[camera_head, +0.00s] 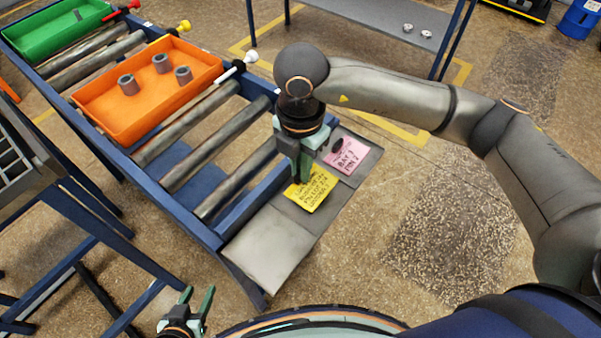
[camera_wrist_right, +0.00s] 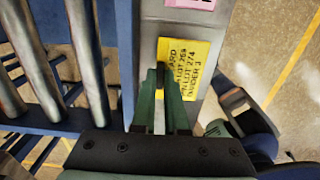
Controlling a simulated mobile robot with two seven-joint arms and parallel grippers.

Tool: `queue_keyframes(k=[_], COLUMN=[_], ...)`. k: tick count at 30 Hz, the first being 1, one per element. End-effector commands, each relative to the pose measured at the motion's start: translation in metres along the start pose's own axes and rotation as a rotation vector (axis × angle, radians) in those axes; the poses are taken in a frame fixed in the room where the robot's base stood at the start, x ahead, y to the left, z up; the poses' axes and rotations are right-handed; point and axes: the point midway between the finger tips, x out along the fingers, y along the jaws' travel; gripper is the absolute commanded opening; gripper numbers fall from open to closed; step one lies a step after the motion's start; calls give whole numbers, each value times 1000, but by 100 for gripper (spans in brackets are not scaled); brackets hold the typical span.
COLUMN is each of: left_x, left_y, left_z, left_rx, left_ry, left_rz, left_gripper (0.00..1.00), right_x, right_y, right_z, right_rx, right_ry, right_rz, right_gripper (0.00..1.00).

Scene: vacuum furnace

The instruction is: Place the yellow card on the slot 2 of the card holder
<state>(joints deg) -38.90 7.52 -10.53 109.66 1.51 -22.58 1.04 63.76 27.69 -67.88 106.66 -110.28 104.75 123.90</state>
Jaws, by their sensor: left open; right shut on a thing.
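The yellow card (camera_head: 316,192) has handwritten text and lies over the middle part of the grey card holder (camera_head: 268,248). My right gripper (camera_head: 303,178) is shut on the card's edge. In the right wrist view the fingertips (camera_wrist_right: 163,80) meet the left edge of the yellow card (camera_wrist_right: 195,65). I cannot tell whether the card touches the holder. A pink card (camera_head: 346,154) sits in the holder's far section, and the near section is bare. My left gripper (camera_head: 197,300) is open and empty at the bottom of the head view.
A blue-framed roller conveyor (camera_head: 205,150) runs beside the holder. It bears an orange tray (camera_head: 100,105) with several grey cylinders and a green tray (camera_head: 60,25). A grey-topped table (camera_head: 385,18) stands at the back. The floor right of the holder is clear.

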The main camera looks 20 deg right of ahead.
Motion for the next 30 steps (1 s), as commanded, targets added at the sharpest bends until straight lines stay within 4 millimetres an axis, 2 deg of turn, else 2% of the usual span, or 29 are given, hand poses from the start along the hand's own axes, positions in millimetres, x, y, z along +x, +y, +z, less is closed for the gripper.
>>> queue_keyframes(k=[3,5,16,17,24,30], left_x=[-4,-4,-1,-1,-2,-2], left_y=[0,0,0,0,0,0], left_z=[-4,-5,-1,-2,-2,-2], left_rx=[0,0,0,0,0,0], left_ry=[0,0,0,0,0,0], left_rz=[0,0,0,0,0,0], left_gripper=[50,50,50,50,50,50], right_x=[19,25,32,30,30,30], right_y=[-1,-1,0,0,0,0], right_z=[-2,-2,-2,-2,-2,-2], right_rx=[-1,-1,-1,-1,-1,-1], right_ry=[3,2,2,2,2,2], right_rz=[-5,-3,-1,-1,-1,-1], right_gripper=[0,0,0,13,40,41])
